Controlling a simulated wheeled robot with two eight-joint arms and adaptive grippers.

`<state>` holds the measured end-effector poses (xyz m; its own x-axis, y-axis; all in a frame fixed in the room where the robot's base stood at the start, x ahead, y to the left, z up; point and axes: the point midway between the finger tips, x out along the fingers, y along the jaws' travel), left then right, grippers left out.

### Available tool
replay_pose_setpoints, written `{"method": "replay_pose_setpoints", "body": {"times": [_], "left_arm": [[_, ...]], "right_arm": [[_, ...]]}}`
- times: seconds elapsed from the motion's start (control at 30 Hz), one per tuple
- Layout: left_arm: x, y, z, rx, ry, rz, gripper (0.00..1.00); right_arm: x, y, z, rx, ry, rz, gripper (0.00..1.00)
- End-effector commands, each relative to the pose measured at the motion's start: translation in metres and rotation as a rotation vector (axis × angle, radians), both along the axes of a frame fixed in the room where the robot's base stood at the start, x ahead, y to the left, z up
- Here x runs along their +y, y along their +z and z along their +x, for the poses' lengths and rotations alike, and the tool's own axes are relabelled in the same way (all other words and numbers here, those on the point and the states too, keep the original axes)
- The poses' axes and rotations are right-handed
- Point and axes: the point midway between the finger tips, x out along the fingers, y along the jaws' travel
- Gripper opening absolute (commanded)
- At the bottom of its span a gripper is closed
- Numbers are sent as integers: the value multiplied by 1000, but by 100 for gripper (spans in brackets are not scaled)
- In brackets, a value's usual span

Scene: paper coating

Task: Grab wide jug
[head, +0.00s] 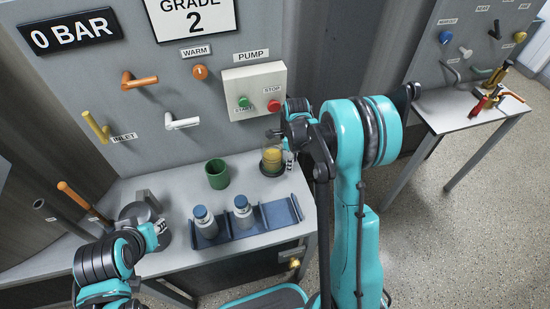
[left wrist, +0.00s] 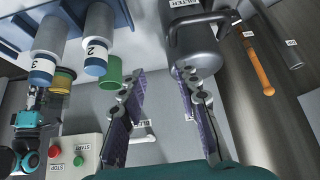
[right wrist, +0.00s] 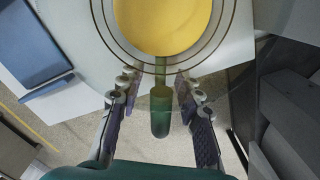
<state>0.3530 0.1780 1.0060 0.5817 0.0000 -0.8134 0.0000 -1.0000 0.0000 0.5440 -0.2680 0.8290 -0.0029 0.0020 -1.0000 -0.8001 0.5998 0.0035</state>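A round glass jug with yellow contents, which looks like the wide jug (head: 272,157), stands at the back right of the work table. In the right wrist view its yellow round top (right wrist: 165,22) fills the upper middle, and its green handle (right wrist: 160,112) points towards my gripper. My right gripper (right wrist: 158,88) is open, with one finger on each side of the handle; a gap shows on both sides. My left gripper (left wrist: 157,82) is open and empty beside the grey metal filter can (left wrist: 195,45), at the table's left end.
Two grey bottles with blue caps (head: 205,222) (head: 243,212) stand in a blue tray (head: 276,214) at the table's front. A green cup (head: 217,173) stands left of the jug. The wall panel's pump box (head: 254,90) is close above the right gripper.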

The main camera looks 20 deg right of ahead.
Motion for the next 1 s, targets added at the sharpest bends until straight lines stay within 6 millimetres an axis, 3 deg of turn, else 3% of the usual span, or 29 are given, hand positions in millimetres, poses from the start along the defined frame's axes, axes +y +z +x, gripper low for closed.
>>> {"method": "replay_pose_setpoints", "body": {"times": [0.03,0.13,0.17,0.67,0.97,1.0], "left_arm": [[0,0,0,0,0,0,32],[0,0,0,0,0,0,32],[0,0,0,0,0,0,32],[0,2,0,0,0,0,32],[0,21,0,0,0,0,32],[0,23,0,0,0,0,32]], "right_arm": [[0,0,0,0,0,0,30],[0,1,0,0,0,0,3],[0,1,0,0,0,0,0],[0,4,0,0,0,0,0],[0,46,0,0,0,0,0],[1,50,-7,0,0,0,0]]}}
